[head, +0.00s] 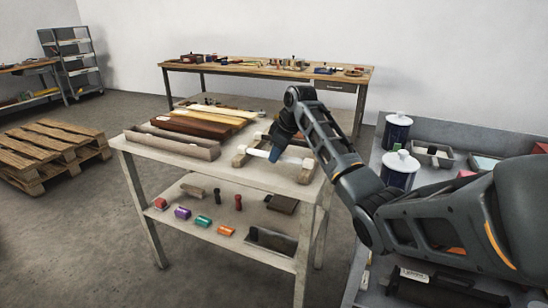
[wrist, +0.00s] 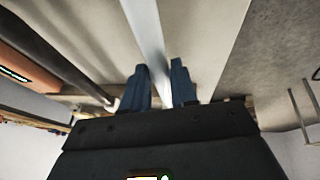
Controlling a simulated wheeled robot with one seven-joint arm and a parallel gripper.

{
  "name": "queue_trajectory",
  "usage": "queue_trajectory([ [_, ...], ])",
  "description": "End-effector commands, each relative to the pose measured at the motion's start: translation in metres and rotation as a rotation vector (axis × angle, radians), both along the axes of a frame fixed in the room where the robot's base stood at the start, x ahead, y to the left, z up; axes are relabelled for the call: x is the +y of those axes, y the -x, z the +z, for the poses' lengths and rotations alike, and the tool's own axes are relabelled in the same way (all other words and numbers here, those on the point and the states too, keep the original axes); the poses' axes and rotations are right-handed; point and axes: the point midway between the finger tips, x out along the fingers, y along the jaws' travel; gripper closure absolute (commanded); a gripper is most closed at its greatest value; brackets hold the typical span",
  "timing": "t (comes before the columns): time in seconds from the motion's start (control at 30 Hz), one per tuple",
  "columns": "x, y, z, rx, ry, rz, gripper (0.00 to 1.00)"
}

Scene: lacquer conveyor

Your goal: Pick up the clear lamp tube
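A pale, whitish tube (head: 257,153) lies across wooden rests on the near workbench in the head view. In the wrist view the tube (wrist: 144,25) runs from the top edge down between my two blue fingers. My gripper (head: 275,157) is down at the tube, with one finger on each side of it. In the wrist view my gripper (wrist: 162,75) has its fingers apart, close to the tube's sides. I cannot tell whether they press on it. The part of the tube behind the fingers and palm is hidden.
Wooden boards (head: 195,122) and a grey trough (head: 172,144) lie left on the bench. Its lower shelf (head: 200,222) holds small coloured pieces. White-lidded jars (head: 400,168) stand on the counter at right. A long table (head: 230,70) and a pallet (head: 45,150) stand farther off.

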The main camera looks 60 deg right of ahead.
Motion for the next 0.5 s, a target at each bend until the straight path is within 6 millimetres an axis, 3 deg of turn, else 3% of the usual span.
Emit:
queue_trajectory([
  [0.27, 0.0000, 0.0000, 0.0001, 0.000, 0.000, 0.000, 1.00],
  [0.5, 0.0000, 0.0000, 0.0005, -0.001, 0.000, 0.000, 1.00],
])
